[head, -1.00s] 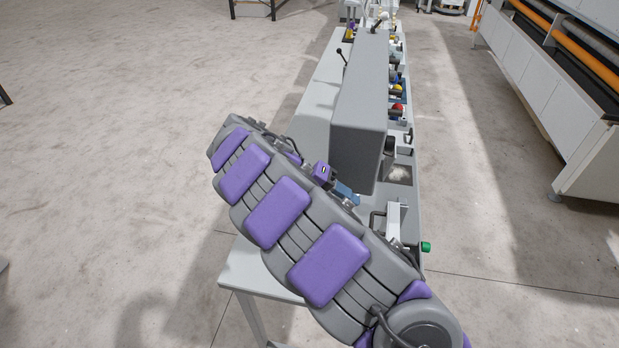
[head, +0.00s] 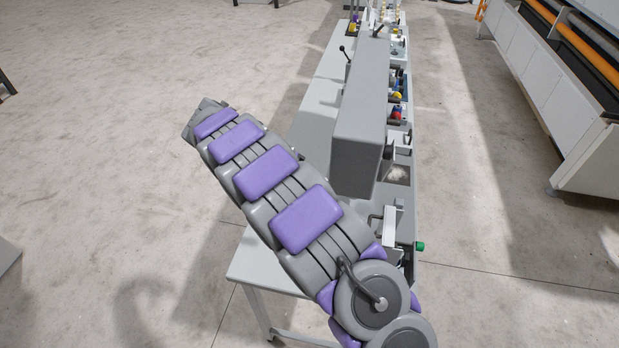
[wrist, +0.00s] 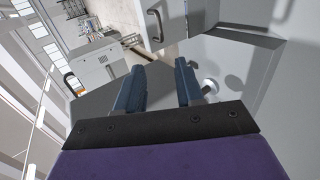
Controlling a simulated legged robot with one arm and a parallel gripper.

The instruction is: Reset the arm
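My arm, grey with purple pads, reaches from the lower right to the upper left in the head view, over the near end of the long table. My gripper is not visible in the head view. In the wrist view my gripper (wrist: 158,88) shows two blue fingers held apart with nothing between them. Beyond the fingers are grey machine surfaces, apart from them as far as I can tell.
A grey gantry housing (head: 360,120) stands on the long grey table (head: 265,265). A green knob (head: 420,246) is at the table's right edge. A large white machine (head: 545,80) with orange rollers stands at right.

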